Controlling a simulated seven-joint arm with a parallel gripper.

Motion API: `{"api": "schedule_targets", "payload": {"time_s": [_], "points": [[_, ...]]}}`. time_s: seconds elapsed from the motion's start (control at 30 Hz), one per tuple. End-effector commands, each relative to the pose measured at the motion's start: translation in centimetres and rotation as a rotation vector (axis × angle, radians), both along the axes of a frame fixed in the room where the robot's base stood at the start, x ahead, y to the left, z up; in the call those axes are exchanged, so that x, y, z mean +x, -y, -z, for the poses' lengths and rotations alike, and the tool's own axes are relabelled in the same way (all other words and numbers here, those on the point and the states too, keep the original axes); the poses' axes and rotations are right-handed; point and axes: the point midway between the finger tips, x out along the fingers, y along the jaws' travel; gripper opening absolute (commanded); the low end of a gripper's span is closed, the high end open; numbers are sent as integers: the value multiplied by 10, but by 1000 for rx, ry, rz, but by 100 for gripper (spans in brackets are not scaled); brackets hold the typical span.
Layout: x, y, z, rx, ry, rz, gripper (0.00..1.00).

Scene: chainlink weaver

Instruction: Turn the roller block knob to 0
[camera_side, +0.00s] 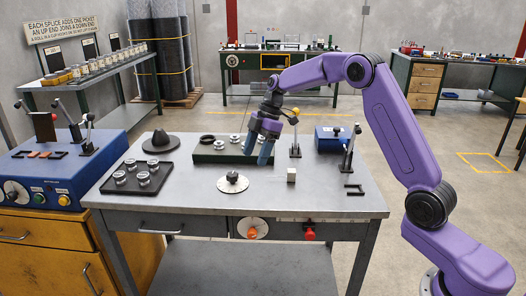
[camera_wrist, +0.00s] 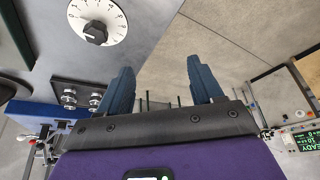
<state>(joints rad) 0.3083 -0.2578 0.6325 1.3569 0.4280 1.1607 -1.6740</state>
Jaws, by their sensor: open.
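A white numbered dial with a black knob (camera_wrist: 95,33) shows at the upper left of the wrist view. It looks like the round dial (camera_side: 233,182) lying on the grey tabletop in the side view. No label naming the roller block is readable, and the knob's exact setting is too small to tell. My gripper (camera_side: 258,153) is above the table, behind and right of this dial, with its blue fingers pointing down. In the wrist view my gripper (camera_wrist: 160,68) is open and empty, and the dial lies apart from the fingers, beyond the left one.

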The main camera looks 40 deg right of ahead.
Motion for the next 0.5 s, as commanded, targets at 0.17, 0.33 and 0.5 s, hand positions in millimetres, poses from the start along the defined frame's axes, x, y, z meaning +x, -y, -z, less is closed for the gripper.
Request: {"api": "schedule_targets", "payload": {"time_s": [0.17, 0.33, 0.5], "points": [[-18, 1, -8, 0, 0, 0, 66], [-26, 1, -11, 0, 0, 0, 66], [-28, 1, -12, 0, 0, 1, 66]]}}
